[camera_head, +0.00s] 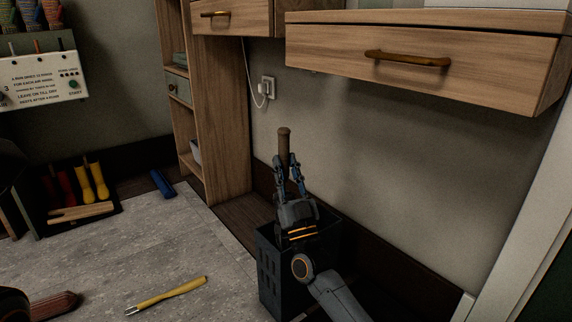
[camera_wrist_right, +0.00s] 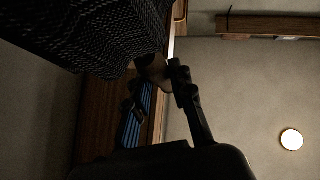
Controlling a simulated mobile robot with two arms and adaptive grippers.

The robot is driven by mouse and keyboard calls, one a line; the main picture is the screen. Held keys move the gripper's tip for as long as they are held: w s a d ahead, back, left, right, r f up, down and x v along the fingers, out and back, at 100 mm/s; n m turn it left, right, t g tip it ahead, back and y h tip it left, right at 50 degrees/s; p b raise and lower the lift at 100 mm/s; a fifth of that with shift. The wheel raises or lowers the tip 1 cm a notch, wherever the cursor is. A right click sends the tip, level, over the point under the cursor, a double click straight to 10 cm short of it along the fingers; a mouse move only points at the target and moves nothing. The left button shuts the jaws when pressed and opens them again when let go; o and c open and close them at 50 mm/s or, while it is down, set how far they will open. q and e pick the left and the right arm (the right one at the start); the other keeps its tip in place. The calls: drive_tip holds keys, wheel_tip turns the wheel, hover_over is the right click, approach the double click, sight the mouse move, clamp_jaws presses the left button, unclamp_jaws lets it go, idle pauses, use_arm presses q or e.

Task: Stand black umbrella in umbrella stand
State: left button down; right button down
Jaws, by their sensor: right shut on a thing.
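My right gripper (camera_head: 288,162) is shut on the brown handle (camera_head: 284,142) of the black umbrella, which points up above the fingers. The handle's lower part and the canopy are hidden behind the gripper in the head view. In the right wrist view, dark textured fabric (camera_wrist_right: 85,30), which looks like the canopy, fills the upper left, with the brown handle end (camera_wrist_right: 153,70) beside a finger. The dark umbrella stand (camera_head: 270,272), a slotted square bin, stands on the floor below the gripper. How far the umbrella is inside it cannot be told. My left gripper is out of view.
Wooden drawers (camera_head: 430,85) hang on the wall above the stand, and a shelf unit (camera_head: 222,130) stands behind it. A yellow-handled tool (camera_head: 168,295) lies on the grey floor mat. Yellow boots (camera_head: 92,182) and a blue roll (camera_head: 162,183) are at the left.

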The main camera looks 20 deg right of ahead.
sight(286, 138)
drive_tip(key=shift+f+b, duration=0.9)
drive_tip(key=shift+f, duration=0.7)
drive_tip(key=c, duration=1.1)
unclamp_jaws()
drive_tip(key=shift+f, duration=0.1)
wheel_tip(286, 138, up, 10)
drive_tip(key=shift+r, duration=0.1)
